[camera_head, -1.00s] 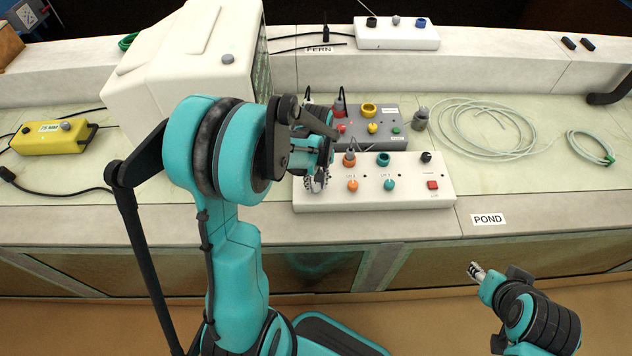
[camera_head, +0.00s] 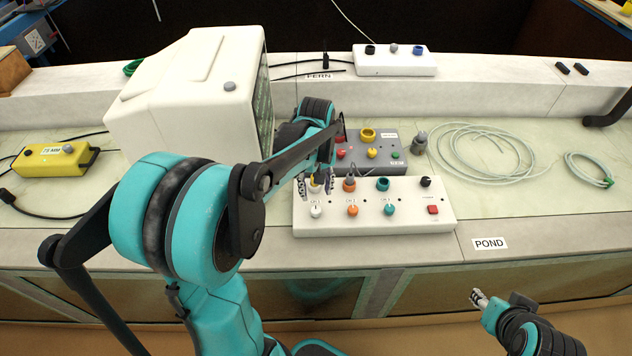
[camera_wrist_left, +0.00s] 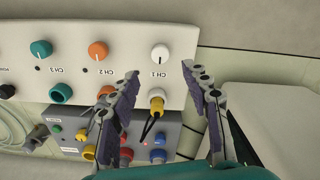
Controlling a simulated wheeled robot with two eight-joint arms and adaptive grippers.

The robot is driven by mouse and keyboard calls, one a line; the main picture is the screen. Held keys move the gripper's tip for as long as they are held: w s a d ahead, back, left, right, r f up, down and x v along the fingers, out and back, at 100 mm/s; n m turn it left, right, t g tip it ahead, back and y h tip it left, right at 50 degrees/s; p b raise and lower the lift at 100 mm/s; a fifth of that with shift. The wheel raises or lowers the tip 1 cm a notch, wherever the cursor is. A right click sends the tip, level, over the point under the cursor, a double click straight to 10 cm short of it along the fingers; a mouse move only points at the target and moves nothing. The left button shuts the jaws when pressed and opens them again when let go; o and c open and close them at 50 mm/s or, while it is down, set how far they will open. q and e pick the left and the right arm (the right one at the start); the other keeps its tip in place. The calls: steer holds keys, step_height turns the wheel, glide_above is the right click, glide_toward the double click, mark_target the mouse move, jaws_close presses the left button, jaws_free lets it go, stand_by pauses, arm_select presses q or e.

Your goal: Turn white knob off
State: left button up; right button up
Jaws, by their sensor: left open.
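The white knob (camera_head: 316,211) sits at the left end of the front face of a white control box (camera_head: 420,215). In the left wrist view the white knob (camera_wrist_left: 160,53) is beside the "CH 1" label, above a yellow connector (camera_wrist_left: 156,100). My left gripper (camera_head: 315,188) is open and over the box's left end, just behind the white knob. In the wrist view its two fingers (camera_wrist_left: 160,75) stand either side of the knob and connector, holding nothing. My right gripper (camera_head: 478,298) is low at the right, away from the box; its opening is too small to judge.
An orange knob (camera_head: 352,210), a teal knob (camera_head: 390,209) and a red switch (camera_head: 433,209) share the box. A grey box (camera_head: 372,160) stands behind it. A white monitor (camera_head: 190,90) is at the left. Coiled tubing (camera_head: 480,155) lies on the right.

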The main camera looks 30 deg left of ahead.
arm_select(q)
steer(key=shift+r, duration=1.55)
